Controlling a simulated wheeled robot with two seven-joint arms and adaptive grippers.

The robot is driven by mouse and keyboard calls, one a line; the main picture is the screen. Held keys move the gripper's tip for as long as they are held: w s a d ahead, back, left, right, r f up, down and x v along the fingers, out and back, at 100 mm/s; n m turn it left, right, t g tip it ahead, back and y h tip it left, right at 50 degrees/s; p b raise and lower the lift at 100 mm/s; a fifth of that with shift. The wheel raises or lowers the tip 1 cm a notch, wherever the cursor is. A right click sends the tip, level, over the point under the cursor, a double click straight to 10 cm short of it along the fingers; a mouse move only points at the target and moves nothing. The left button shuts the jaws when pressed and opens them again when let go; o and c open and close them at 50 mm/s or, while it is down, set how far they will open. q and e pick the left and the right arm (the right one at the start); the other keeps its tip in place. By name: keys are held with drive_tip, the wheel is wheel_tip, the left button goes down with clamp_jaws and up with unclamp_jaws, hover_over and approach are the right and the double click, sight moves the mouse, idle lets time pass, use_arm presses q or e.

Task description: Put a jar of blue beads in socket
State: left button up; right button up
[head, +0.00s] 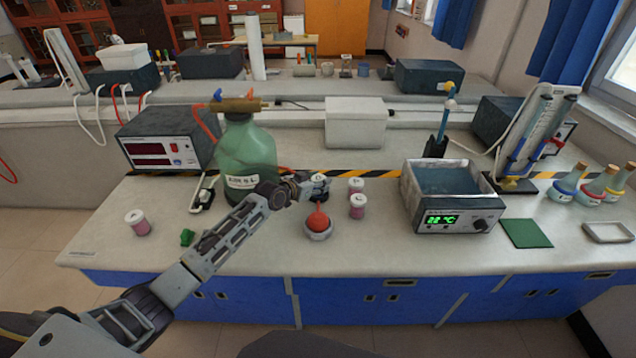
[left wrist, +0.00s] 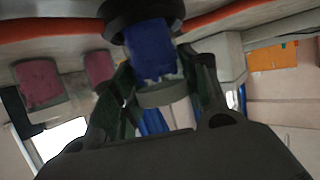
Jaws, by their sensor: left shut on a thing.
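The jar of blue beads (left wrist: 152,52) is between the two fingers of my left gripper (left wrist: 165,88), which is shut on it. Its pale lid shows low in the left wrist view. Its other end meets a dark round ring (left wrist: 122,12), perhaps the socket; I cannot tell if the jar is inside it or only in front of it. In the head view my left gripper (head: 308,186) is at the jar's white lid (head: 320,179), over the bench. The beads are mostly hidden there. My right gripper is not in view.
Pink-bead jars (head: 357,206) stand just right of the gripper; another (head: 138,223) is at the left. A red bulb (head: 317,221) is in front. A green bottle (head: 246,160) is behind my arm. A heating bath (head: 450,200) stands to the right.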

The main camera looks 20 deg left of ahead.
use_arm(q)
drive_tip(key=shift+f, duration=0.15)
drive_tip(key=o, duration=0.9)
drive_tip(key=shift+o, duration=1.1)
drive_tip(key=shift+v, duration=6.05)
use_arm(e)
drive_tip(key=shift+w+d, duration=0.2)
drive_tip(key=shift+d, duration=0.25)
use_arm(q)
wheel_tip(320, 180, up, 9)
drive_tip(key=p, duration=0.9)
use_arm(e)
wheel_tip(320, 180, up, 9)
